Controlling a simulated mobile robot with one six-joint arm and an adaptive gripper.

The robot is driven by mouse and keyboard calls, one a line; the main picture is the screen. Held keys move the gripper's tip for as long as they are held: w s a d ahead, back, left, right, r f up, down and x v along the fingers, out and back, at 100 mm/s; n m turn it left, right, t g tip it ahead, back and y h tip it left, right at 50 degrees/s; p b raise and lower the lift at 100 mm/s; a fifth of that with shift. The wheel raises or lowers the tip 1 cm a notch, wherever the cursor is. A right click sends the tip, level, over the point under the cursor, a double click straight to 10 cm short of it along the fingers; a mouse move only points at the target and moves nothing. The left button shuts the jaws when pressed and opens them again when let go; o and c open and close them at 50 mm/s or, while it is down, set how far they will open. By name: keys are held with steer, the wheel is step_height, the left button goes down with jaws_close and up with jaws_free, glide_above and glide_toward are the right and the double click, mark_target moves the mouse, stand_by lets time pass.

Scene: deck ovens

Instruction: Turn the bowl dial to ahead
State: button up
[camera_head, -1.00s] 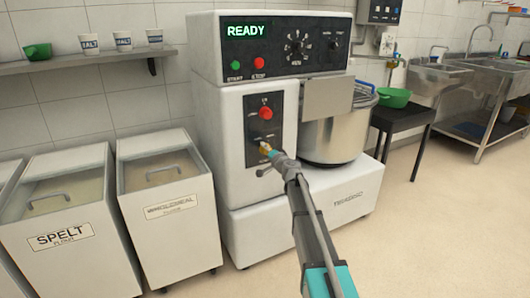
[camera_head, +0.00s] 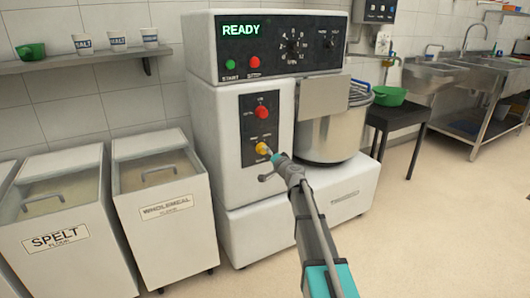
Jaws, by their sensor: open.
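The mixer's lower black panel (camera_head: 250,135) carries a red knob (camera_head: 262,112) above and a yellow dial (camera_head: 262,148) below. The small print beside them is too blurred to read, so I cannot tell for sure which is the bowl dial or where it points. My gripper (camera_head: 269,160) is open just in front of the yellow dial, at its lower right. It covers the dial's lower right edge. I cannot tell whether its fingers touch the dial.
The mixer's top panel (camera_head: 270,45) shows READY, with green and red buttons and a larger dial. The steel bowl (camera_head: 335,130) is right of my gripper, behind a guard plate (camera_head: 325,97). Flour bins (camera_head: 165,215) stand at left. The floor at right is clear.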

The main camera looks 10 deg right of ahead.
steer(key=v, duration=0.7)
steer(key=shift+s, duration=0.35)
steer(key=shift+d, duration=0.1)
steer(key=s+a+f+n+g+y, duration=0.1)
steer(key=s+a+f+n+g, duration=0.4)
steer(key=s, duration=0.3)
steer(key=s+a+f+n+g+y, duration=0.1)
steer(key=s+a+f+n+g, duration=0.2)
steer(key=s+a+f+g, duration=0.45)
steer(key=s+d+f+g+h+p, duration=0.15)
steer(key=s+d+h, duration=0.25)
steer(key=s, duration=0.5)
steer(key=s+d+f+g+h, duration=0.3)
steer(key=s+h, duration=0.1)
steer(key=s, duration=0.6)
step_height(320, 180, up, 37)
steer(key=p, duration=3.7)
steer(key=shift+w+d+n, duration=0.15)
steer(key=shift+w+n, duration=0.15)
steer(key=shift+f, duration=0.1)
steer(key=shift+c, duration=0.3)
